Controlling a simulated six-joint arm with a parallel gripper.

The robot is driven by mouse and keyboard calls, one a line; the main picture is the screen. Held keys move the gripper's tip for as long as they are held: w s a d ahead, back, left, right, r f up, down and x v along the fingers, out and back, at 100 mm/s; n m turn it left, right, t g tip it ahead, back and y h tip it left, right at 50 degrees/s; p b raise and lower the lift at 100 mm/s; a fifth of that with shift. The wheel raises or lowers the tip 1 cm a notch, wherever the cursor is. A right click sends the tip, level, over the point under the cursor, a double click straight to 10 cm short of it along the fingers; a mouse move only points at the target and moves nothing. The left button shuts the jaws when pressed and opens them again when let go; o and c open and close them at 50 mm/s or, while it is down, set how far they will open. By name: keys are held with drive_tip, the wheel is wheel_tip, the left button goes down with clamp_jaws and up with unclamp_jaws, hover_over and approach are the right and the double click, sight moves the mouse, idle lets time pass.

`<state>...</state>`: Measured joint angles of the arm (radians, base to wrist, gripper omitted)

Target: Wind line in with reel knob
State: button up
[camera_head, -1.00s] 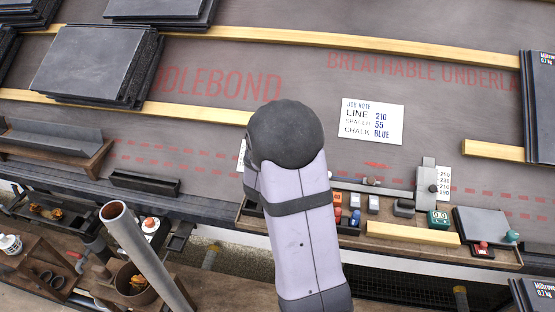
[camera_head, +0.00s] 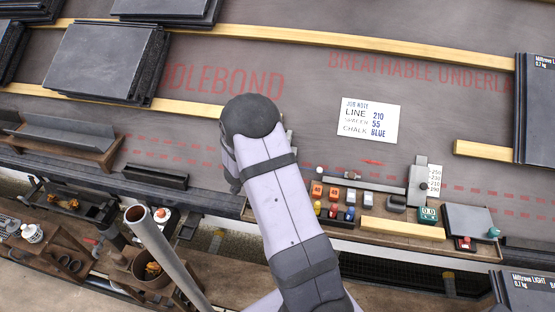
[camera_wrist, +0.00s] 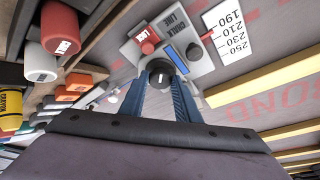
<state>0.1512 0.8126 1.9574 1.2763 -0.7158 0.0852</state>
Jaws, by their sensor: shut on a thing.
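The chalk line unit (camera_wrist: 192,52) is a pale grey box marked CHALK LINE in the wrist view. It has a red LOCK button (camera_wrist: 147,41) and a blue strip (camera_wrist: 178,61). Its dark round reel knob (camera_wrist: 160,74) with a pale mark sits between the blue fingers of my gripper (camera_wrist: 160,88), which is shut on it. A white scale card (camera_wrist: 230,38) reading 190 to 250 lies beside the unit. In the head view my arm hides the gripper and the unit. The job note (camera_head: 369,120) reads line 210, spacer 55, chalk blue.
A wooden tray (camera_head: 387,235) with coloured blocks and a slide gauge (camera_head: 418,182) lies right of my arm. Slate stacks (camera_head: 100,60) stand at left. Wooden battens (camera_head: 330,43) cross the dark underlay. A grey pole (camera_head: 165,255) rises at front left.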

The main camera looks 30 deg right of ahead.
drive_tip(key=shift+m, duration=0.4)
drive_tip(key=o, duration=1)
drive_tip(key=shift+o, duration=0.2)
drive_tip(key=shift+p, duration=0.3)
drive_tip(key=p+v, duration=0.1)
drive_tip(key=v, duration=0.6)
drive_tip(key=shift+w+a+r, duration=0.1)
drive_tip(key=shift+r, duration=0.05)
